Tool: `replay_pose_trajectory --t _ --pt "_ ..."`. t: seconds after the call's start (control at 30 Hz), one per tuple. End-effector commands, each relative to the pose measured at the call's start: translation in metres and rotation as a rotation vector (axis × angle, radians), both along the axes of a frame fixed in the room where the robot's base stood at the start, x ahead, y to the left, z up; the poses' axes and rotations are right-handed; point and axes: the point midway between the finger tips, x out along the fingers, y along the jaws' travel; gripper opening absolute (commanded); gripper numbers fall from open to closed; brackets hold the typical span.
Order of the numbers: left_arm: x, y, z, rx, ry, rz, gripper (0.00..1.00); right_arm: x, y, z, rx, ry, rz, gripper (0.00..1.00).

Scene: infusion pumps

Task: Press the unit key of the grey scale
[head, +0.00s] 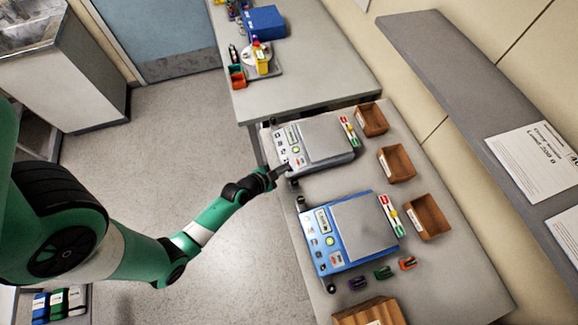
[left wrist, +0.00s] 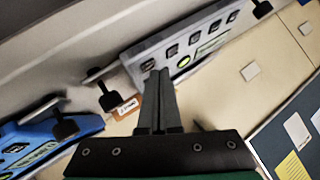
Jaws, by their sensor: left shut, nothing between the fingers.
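The grey scale (head: 327,137) stands on the bench in the head view, its keypad and display on its left side. Its front panel (left wrist: 200,42) also shows in the left wrist view, with a row of dark keys, a round yellow-green key (left wrist: 184,61) and a display. My left gripper (head: 284,169) is shut and empty at the panel's near-left edge. In the left wrist view its fingertips (left wrist: 158,74) overlap the panel's left end, close to the end dark key (left wrist: 147,65). I cannot tell whether they touch it. The key labels are too small to read.
A blue scale (head: 362,226) stands nearer on the same bench. Brown bins (head: 396,163) line the bench's right side, and small dark, green and orange items (head: 383,272) lie below the blue scale. A grey shelf (head: 470,100) runs along the wall.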

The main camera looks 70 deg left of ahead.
Motion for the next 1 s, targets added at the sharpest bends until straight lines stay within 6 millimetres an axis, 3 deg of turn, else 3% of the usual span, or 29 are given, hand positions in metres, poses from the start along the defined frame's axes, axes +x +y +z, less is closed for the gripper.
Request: replay_pose_trajectory --t 1.0 --pt "0.0007 -0.0002 -0.003 0.0 0.001 0.0 0.0 0.0 0.0 -0.0037 0.0 0.0 0.0 0.5"
